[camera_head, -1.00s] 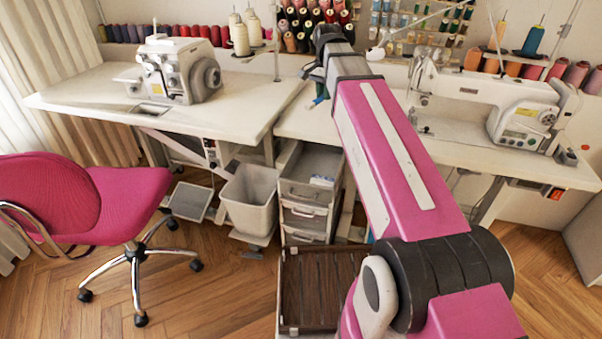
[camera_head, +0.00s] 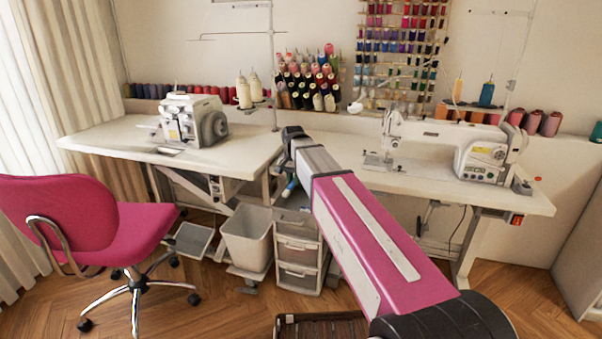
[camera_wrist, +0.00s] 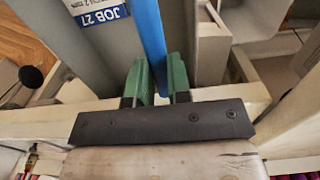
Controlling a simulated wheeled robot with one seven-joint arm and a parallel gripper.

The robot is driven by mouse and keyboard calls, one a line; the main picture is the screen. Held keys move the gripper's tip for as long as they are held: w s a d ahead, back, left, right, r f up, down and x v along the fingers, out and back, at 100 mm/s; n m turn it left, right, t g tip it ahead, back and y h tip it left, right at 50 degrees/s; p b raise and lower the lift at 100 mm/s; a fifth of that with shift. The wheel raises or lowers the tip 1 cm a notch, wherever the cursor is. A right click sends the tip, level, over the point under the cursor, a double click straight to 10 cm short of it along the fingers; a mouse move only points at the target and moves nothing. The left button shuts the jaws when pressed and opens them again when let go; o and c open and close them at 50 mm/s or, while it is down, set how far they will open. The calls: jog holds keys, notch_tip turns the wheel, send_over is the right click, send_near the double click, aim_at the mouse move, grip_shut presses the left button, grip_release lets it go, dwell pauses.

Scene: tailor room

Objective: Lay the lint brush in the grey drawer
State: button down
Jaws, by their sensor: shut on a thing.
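My gripper (camera_wrist: 160,82) has green fingertips and is shut on the blue handle of the lint brush (camera_wrist: 152,38), which runs away from the jaws toward the top of the wrist view. The far end of the brush is out of that view. In the head view, a small blue part of the brush (camera_head: 291,186) shows below my arm's end. The grey drawer (camera_head: 292,216) is pulled out at the top of the drawer unit, partly hidden by my arm. In the wrist view, a grey surface (camera_wrist: 108,65), apparently the drawer's inside, lies below the brush.
A printed card (camera_wrist: 97,14) marked JOB 27 lies on the grey surface. A pale bin (camera_head: 247,238) stands left of the drawer unit (camera_head: 298,254). White sewing tables (camera_head: 400,180) flank my arm. A pink chair (camera_head: 85,225) stands at left.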

aim_at(293, 203)
jog(key=shift+s+a+f, duration=0.2)
jog(key=shift+s+f, duration=0.1)
jog(key=shift+f, duration=3.55)
jog(key=c, duration=1)
grip_release()
notch_tip(293, 203, up, 11)
jog(key=shift+f, duration=0.1)
